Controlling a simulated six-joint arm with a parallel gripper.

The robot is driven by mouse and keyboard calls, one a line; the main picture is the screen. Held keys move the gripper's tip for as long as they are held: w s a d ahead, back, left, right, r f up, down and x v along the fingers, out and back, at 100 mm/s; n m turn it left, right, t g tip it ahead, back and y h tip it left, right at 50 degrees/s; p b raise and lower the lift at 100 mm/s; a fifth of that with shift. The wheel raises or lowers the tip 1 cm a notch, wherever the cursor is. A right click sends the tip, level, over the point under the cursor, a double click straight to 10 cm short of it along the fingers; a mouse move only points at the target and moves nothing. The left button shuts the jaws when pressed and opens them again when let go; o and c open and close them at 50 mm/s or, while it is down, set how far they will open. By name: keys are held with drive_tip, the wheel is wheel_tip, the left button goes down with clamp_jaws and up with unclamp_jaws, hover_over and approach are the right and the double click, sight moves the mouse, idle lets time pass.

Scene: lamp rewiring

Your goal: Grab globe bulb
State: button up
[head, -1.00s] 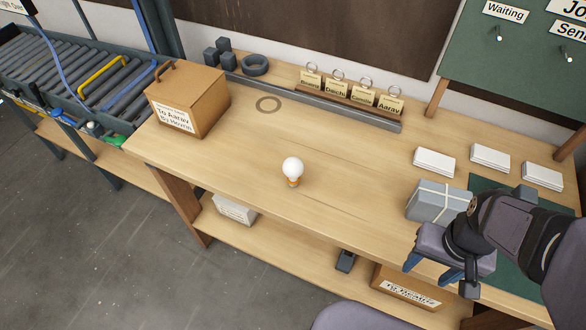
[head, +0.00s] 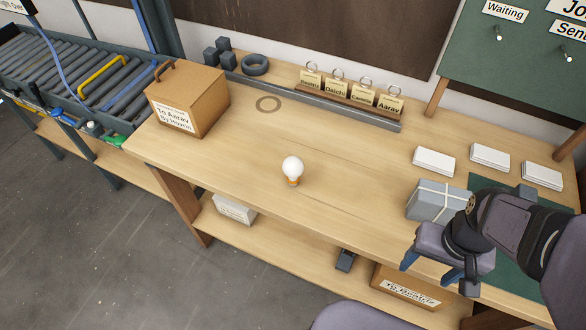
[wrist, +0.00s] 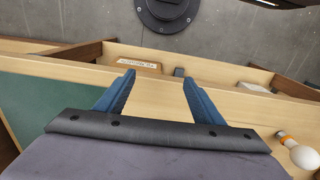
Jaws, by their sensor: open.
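The globe bulb (head: 292,169) is white and round with an orange and grey base. It stands upright in the middle of the wooden table (head: 340,207). In the wrist view the globe bulb (wrist: 300,151) shows at the lower right edge. My gripper (head: 438,272) hangs at the table's front right edge, well to the right of the bulb. Its two blue fingers are apart and nothing is between them; they also show in the wrist view (wrist: 158,88).
A grey strapped parcel (head: 436,202) lies beside my gripper on the left. White card stacks (head: 490,158) lie behind it. A cardboard box (head: 187,98) stands at the table's left end. A rack with name tags (head: 350,98) stands at the back. The table around the bulb is clear.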

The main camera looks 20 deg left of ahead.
sight(285, 172)
drive_tip(key=w+a+r+n+t+h+p, duration=0.2)
drive_tip(key=w+a+r+n+t+h, duration=0.25)
drive_tip(key=n, duration=0.45)
drive_tip(key=w+a+r+n+t+h+p, duration=0.1)
drive_tip(key=w+a+r+n+h+p, duration=0.3)
drive_tip(key=w+a+n, duration=0.45)
drive_tip(key=a+f+n+t+b, duration=0.1)
drive_tip(key=a+n+t+b, duration=0.2)
drive_tip(key=a+n+t, duration=0.85)
drive_tip(key=s+a+f+y+b, duration=0.1)
drive_tip(key=a+f, duration=0.1)
drive_tip(key=a, duration=0.2)
drive_tip(key=s+a+f+y+b, duration=0.1)
drive_tip(key=s+a+f+b, duration=0.1)
drive_tip(key=a, duration=0.2)
drive_tip(key=s+a+f+n+y+b, duration=0.1)
drive_tip(key=a+f+b, duration=0.1)
drive_tip(key=a, duration=0.3)
drive_tip(key=shift+s+f+y, duration=0.15)
drive_tip(key=shift+f+y, duration=0.1)
drive_tip(key=shift+f, duration=0.3)
drive_tip(key=shift+f+b, duration=0.15)
drive_tip(key=shift+b, duration=0.15)
drive_tip(key=shift+p+x, duration=0.55)
drive_tip(key=shift+x, duration=0.6)
drive_tip(key=shift+w+d+p, duration=0.3)
drive_tip(key=shift+w+p, duration=0.15)
drive_tip(key=shift+p+x, duration=0.9)
drive_tip(key=shift+x, duration=1.15)
drive_tip(key=c, duration=1.1)
